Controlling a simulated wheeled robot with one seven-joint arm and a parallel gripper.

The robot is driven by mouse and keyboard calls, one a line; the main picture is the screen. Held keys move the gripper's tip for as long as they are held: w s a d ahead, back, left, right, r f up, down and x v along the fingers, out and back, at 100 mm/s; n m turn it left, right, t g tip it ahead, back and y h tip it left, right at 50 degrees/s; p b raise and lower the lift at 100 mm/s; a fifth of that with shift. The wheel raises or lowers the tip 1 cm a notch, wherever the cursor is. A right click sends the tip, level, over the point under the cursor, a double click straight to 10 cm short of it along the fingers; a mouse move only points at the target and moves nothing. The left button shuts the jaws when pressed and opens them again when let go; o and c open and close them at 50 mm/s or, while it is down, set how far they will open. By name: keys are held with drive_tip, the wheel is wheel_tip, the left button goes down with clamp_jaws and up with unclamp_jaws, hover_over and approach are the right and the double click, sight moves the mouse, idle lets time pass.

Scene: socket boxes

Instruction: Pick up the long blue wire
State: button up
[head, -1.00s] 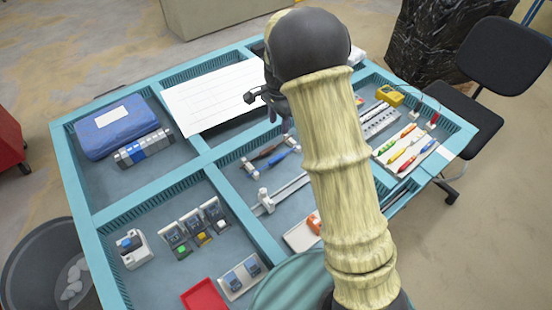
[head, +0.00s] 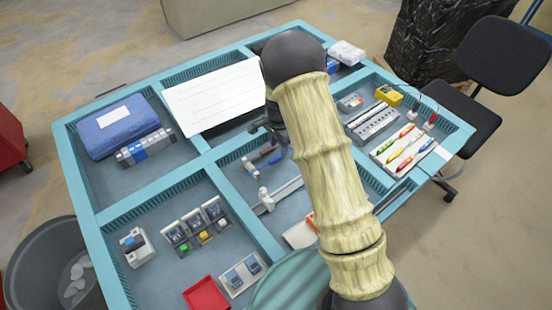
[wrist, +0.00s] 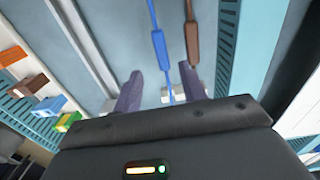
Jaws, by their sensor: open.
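The long blue wire (wrist: 159,45) runs down the wrist view, with a thicker blue sleeve along it. It passes between the two fingers of my gripper (wrist: 158,80), which is open and not closed on it. A brown wire (wrist: 193,32) runs beside it, close to the right finger. In the head view the blue wire (head: 277,158) lies in the middle compartment, partly hidden by my arm, beside the brown one (head: 265,153). How far the fingertips are above the wires is hard to tell.
A teal-walled divided table (head: 150,203) surrounds the wires. A metal rail (head: 284,190) lies just in front of them. A white sheet (head: 215,95) lies behind. Small coloured connectors (wrist: 48,106) show at left in the wrist view. Several coloured tools (head: 405,150) lie at the right.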

sight(277, 157)
drive_tip(key=shift+w+a+f+p, duration=0.15)
drive_tip(key=shift+f+p, duration=0.75)
drive_tip(key=shift+f, duration=1.7)
drive_tip(key=shift+c, duration=0.2)
clamp_jaws()
